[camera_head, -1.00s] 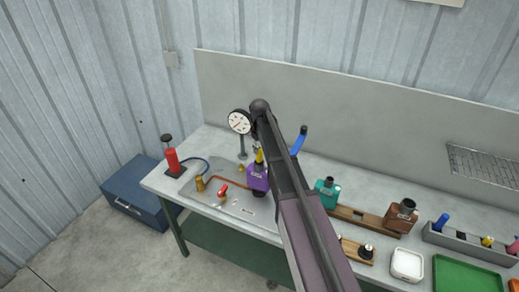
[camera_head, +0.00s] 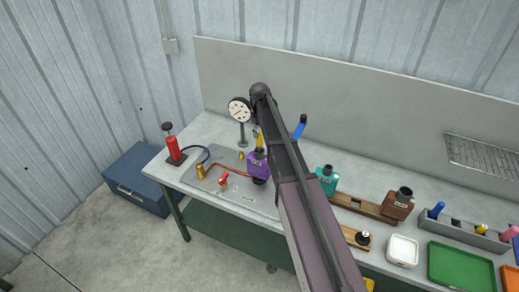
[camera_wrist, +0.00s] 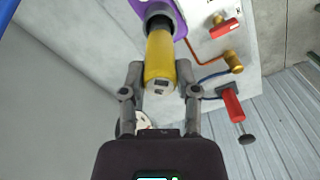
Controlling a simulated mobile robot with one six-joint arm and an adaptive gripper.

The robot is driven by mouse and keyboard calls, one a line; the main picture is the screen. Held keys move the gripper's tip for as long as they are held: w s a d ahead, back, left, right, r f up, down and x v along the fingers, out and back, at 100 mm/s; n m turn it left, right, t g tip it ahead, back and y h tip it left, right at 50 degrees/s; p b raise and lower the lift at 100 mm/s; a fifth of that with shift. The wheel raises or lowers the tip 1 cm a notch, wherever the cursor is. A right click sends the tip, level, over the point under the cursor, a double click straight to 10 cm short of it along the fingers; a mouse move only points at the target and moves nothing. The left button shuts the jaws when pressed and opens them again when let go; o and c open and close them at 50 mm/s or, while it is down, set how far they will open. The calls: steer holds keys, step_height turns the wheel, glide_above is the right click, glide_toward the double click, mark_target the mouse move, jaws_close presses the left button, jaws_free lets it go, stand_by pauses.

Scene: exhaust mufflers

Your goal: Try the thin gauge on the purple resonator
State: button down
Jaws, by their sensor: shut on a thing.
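The purple resonator (camera_head: 251,165) stands on the metal plate at the bench's left part. It also shows at the top of the wrist view (camera_wrist: 183,22), with a grey round neck. A yellow cylindrical gauge (camera_wrist: 160,62) is between the fingers of my gripper (camera_wrist: 160,85), which is shut on it. The gauge's far end is at the neck's mouth, in line with it. How deep it sits inside I cannot tell. In the head view the yellow gauge (camera_head: 259,139) shows just above the resonator, and my arm hides the gripper.
A dial on a stand (camera_head: 240,110) is close behind the resonator. A red pump (camera_head: 173,148), brass fitting (camera_head: 200,172) and red-handled valve (camera_head: 224,178) lie left. A teal muffler (camera_head: 327,179), brown muffler (camera_head: 398,204), gauge rack (camera_head: 465,232) and green tray (camera_head: 462,266) are right.

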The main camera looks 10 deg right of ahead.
steer(key=shift+r+p, duration=2.25)
steer(key=shift+r, duration=0.15)
steer(key=shift+f, duration=0.1)
